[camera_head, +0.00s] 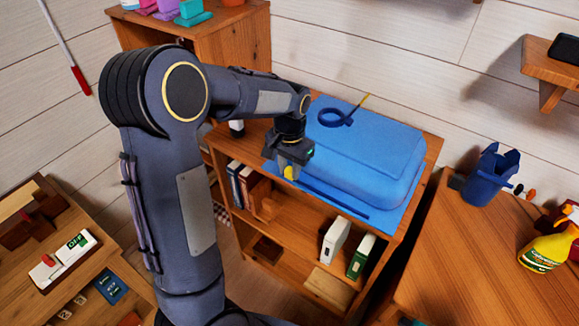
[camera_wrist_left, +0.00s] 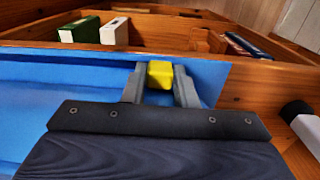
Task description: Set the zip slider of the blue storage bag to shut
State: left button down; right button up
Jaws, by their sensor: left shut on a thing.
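The blue storage bag (camera_head: 375,150) lies on top of a wooden shelf unit, with a dark zip line (camera_head: 335,198) along its front edge. The yellow zip slider (camera_head: 290,173) is at the left end of that line. My left gripper (camera_head: 289,170) is shut on the slider. In the left wrist view the yellow slider (camera_wrist_left: 160,75) sits between the two grey fingers of the left gripper (camera_wrist_left: 160,88), with the blue bag (camera_wrist_left: 60,100) around and below it. My right gripper is in neither view.
The shelf unit (camera_head: 434,150) holds books and binders (camera_head: 335,240) below the bag. A desk at right bears a blue container (camera_head: 490,175) and a yellow spray bottle (camera_head: 548,252). A taller cabinet (camera_head: 235,40) stands behind my arm.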

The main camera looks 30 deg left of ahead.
pick_arm(q)
jog(key=shift+d, duration=0.1)
jog(key=d, duration=0.6)
jog(key=s+d, duration=0.1)
jog(key=d, duration=1.3)
jog(key=shift+s+d, duration=0.1)
jog(key=shift+s, duration=0.2)
jog(key=c, duration=1.2)
grip_release()
jog(key=shift+o, duration=0.2)
jog(key=shift+r, duration=0.1)
notch_tip(320, 180, up, 8)
jog(key=shift+f, duration=0.2)
